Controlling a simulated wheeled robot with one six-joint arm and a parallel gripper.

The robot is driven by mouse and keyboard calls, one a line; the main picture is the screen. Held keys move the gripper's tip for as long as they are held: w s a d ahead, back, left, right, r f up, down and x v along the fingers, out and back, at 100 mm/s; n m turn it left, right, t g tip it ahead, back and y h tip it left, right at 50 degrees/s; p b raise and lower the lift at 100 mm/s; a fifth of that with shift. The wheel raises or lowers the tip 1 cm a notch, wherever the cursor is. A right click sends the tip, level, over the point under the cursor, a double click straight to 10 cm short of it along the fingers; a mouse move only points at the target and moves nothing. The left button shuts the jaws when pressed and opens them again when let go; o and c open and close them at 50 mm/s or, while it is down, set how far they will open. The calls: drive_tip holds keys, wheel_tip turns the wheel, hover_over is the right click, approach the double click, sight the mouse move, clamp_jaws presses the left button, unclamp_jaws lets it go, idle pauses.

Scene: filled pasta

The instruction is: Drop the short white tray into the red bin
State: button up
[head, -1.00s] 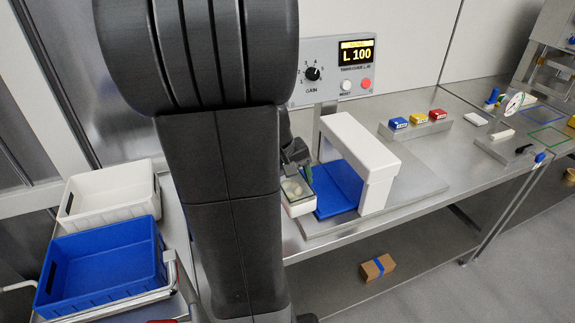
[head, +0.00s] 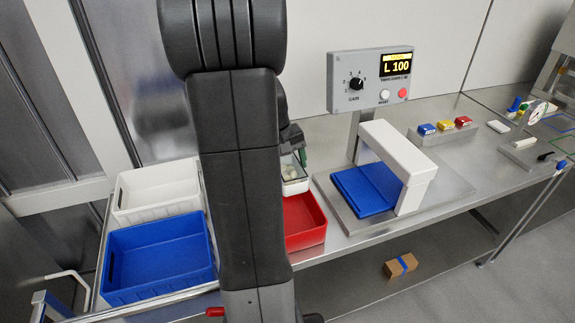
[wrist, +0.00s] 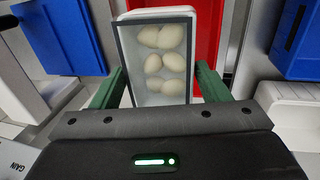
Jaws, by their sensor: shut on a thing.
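The short white tray (wrist: 197,82) holds several pale rounded pasta pieces under a clear cover with a dark edge. My gripper (wrist: 158,90) is shut on it, with a green finger along each side in the wrist view. In the head view the tray (head: 296,187) shows just right of my dark arm, which hides part of it. The red bin (head: 318,240) stands below and in front of the tray, its left part hidden by my arm. In the wrist view the red bin (wrist: 205,25) lies beyond and beneath the tray.
A white bin (head: 120,215) and a blue bin (head: 108,296) stand at left. At right is a white arch (head: 425,172) over a blue belt (head: 350,190), below a display panel (head: 340,80). A small box (head: 400,266) lies on the lower shelf.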

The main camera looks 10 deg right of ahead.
drive_tip(key=shift+a+b+x, duration=0.2)
drive_tip(key=shift+b+x, duration=0.55)
drive_tip(key=shift+x, duration=0.25)
drive_tip(key=shift+a+b+x, duration=0.2)
drive_tip(key=shift+b+x, duration=0.55)
drive_tip(key=shift+x, duration=0.2)
drive_tip(key=shift+f, duration=0.2)
drive_tip(key=shift+a+b+x, duration=0.2)
drive_tip(key=shift+b+x, duration=0.65)
drive_tip(key=shift+x, duration=0.1)
drive_tip(key=shift+s+f, duration=0.1)
drive_tip(key=shift+f, duration=0.15)
drive_tip(key=shift+a+b+x, duration=0.15)
drive_tip(key=shift+b+x, duration=0.55)
drive_tip(key=shift+x, duration=0.1)
drive_tip(key=shift+a+b+x, duration=0.2)
drive_tip(key=shift+b+x, duration=0.5)
drive_tip(key=shift+x, duration=0.1)
drive_tip(key=shift+f, duration=0.25)
drive_tip(key=shift+f+b, duration=0.5)
drive_tip(key=shift+b, duration=0.05)
drive_tip(key=shift+f, duration=0.3)
